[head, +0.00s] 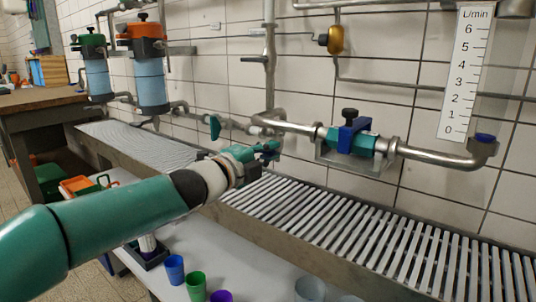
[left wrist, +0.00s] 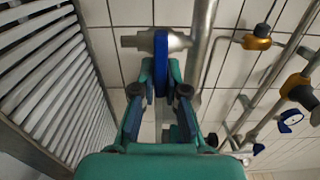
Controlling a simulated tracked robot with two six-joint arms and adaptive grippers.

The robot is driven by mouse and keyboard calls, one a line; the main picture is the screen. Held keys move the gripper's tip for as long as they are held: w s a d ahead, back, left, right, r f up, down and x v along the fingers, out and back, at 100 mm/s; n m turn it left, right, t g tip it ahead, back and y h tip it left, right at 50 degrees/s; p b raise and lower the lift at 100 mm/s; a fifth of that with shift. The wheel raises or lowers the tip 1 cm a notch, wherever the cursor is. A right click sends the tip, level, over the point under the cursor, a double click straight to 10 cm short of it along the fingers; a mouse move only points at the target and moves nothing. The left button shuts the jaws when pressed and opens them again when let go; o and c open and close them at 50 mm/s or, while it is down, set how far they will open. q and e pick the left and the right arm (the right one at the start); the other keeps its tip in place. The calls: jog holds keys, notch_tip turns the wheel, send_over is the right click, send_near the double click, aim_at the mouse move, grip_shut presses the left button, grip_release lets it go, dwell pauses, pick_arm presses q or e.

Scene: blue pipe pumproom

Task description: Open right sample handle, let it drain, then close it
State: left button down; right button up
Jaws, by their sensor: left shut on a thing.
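My left gripper (head: 268,150) reaches from the left over the grate to the pipework on the wall. In the left wrist view, the left gripper (left wrist: 160,88) is shut on a blue handle (left wrist: 160,58) that sits on a small grey metal valve body (left wrist: 135,41). I take this for the right sample handle; in the head view it is largely hidden by the fingers. A teal handle (head: 215,127) stands on the pipe further left. I see no liquid running from the valve. My right gripper is in neither view.
A slatted metal grate (head: 370,231) runs below the pipes. A teal pump with blue clamp (head: 348,140) is right of the gripper. Blue (head: 174,269), green (head: 196,285) and purple cups stand on the bench in front. Two filter housings (head: 149,75) are at the back left.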

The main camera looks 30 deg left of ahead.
pick_arm(q)
jog(key=shift+d+f, duration=0.15)
jog(key=shift+f, duration=0.2)
jog(key=c, duration=1.2)
grip_release()
jog(key=shift+r, duration=0.15)
jog(key=shift+s, duration=0.1)
jog(key=s, duration=0.7)
jog(key=s+a, duration=0.1)
jog(key=s, duration=0.3)
jog(key=shift+s, duration=0.35)
